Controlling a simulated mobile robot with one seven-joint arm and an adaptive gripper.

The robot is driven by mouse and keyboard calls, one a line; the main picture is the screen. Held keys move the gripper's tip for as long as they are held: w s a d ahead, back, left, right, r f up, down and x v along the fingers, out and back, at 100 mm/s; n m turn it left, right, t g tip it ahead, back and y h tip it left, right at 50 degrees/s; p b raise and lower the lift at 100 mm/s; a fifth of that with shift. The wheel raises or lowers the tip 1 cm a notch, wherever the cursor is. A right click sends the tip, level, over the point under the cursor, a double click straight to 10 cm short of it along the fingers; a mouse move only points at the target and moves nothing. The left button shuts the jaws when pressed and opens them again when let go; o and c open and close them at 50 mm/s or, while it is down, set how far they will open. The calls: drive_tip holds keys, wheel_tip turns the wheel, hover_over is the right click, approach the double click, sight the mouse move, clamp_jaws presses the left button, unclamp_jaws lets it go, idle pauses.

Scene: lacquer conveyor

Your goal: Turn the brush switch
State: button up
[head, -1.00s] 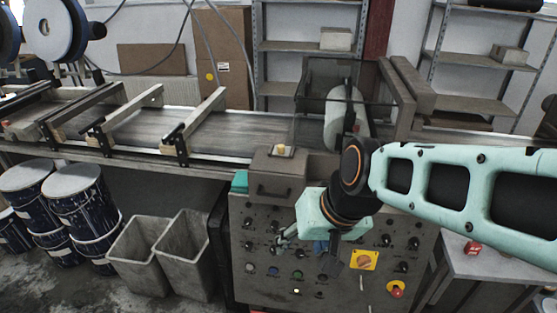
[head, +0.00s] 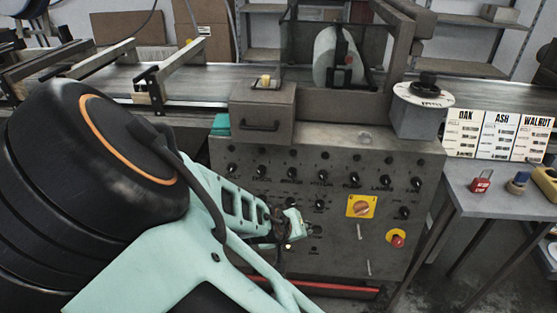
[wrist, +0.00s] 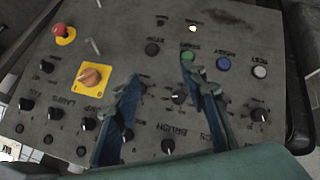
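The control panel (head: 340,240) carries rows of black knobs. The brush switch (wrist: 168,146) is a black knob beside the upside-down label BRUSH, low in the wrist view; it also shows in the head view (head: 291,173) above my gripper (head: 294,225). In the wrist view my gripper (wrist: 161,72) is open, with its two blue-grey fingers apart and nothing held. Another black knob (wrist: 178,96) appears between the fingers. I cannot tell how far the fingertips are from the panel face.
A yellow-backed orange rotary switch (head: 361,206) and a red emergency button (head: 396,238) sit to the right on the panel. Green, blue and white buttons line the wrist view's top, the green one (wrist: 187,57) by a fingertip. A table (head: 490,195) stands at right.

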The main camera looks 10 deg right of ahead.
drive_tip(key=w+n+t+h+b, duration=0.1)
drive_tip(key=w+t+h+b, duration=0.1)
drive_tip(key=w+t+b, duration=0.15)
drive_tip(key=n+t+b, duration=0.2)
drive_tip(key=t, duration=0.2)
approach(291, 176)
drive_tip(key=b+x, duration=0.3)
drive_tip(key=x, duration=0.4)
drive_tip(key=shift+w+f, duration=0.15)
drive_tip(key=shift+w, duration=0.2)
drive_tip(key=shift+b+x, duration=0.35)
drive_tip(key=shift+x, duration=0.5)
drive_tip(key=shift+c, duration=0.3)
clamp_jaws()
